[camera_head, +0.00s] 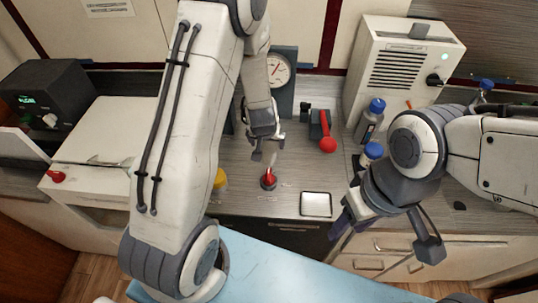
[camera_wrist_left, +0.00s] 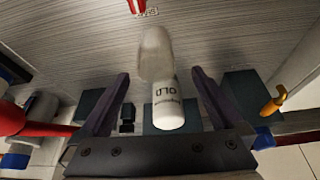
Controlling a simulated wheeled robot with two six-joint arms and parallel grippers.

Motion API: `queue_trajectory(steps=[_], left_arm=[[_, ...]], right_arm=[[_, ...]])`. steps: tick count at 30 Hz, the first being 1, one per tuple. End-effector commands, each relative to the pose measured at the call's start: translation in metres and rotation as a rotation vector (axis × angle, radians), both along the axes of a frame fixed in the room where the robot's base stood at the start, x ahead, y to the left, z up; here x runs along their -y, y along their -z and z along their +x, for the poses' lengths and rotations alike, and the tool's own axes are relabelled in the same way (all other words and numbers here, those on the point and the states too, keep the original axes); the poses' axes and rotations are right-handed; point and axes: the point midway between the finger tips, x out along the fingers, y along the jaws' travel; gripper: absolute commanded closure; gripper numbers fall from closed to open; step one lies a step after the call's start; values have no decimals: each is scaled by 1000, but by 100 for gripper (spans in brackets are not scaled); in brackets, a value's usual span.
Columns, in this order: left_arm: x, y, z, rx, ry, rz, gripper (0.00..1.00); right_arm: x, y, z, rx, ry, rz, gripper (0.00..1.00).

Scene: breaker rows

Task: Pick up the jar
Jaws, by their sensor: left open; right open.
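A small pale jar (camera_wrist_left: 165,105) with dark lettering that reads "OLD" shows in the left wrist view, between the fingers of my left gripper (camera_wrist_left: 160,95). Its far end is cloudy and translucent. The fingers are open, with a gap visible on each side of it. In the head view my left gripper (camera_head: 264,133) is over the middle of the counter, with a pale translucent piece (camera_head: 271,152) just below it. Whether the jar touches a surface is hard to tell. My right gripper (camera_head: 343,217) is open and empty near the counter's front edge at the right.
A red knob (camera_head: 268,180) stands in front of the left gripper. A red-ended lever (camera_head: 327,145) and a white tablet-like square (camera_head: 316,204) are to its right. Blue-capped bottles (camera_head: 371,116) stand near the vented white box (camera_head: 400,65). A gauge (camera_head: 278,69) is behind.

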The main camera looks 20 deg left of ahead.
Motion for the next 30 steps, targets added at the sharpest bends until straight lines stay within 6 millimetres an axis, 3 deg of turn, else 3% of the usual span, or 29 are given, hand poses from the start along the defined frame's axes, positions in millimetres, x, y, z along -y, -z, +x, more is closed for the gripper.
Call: queue_trajectory(steps=[15,26,30], left_arm=[[2,55,14,-1,0,-1,0],[1,63,17,1,2,-1,0],[1,63,17,0,2,-1,54]], right_arm=[[0,-1,0,1,0,1,50],[0,-2,0,1,0,1,50],[0,-2,0,1,0,1,50]])
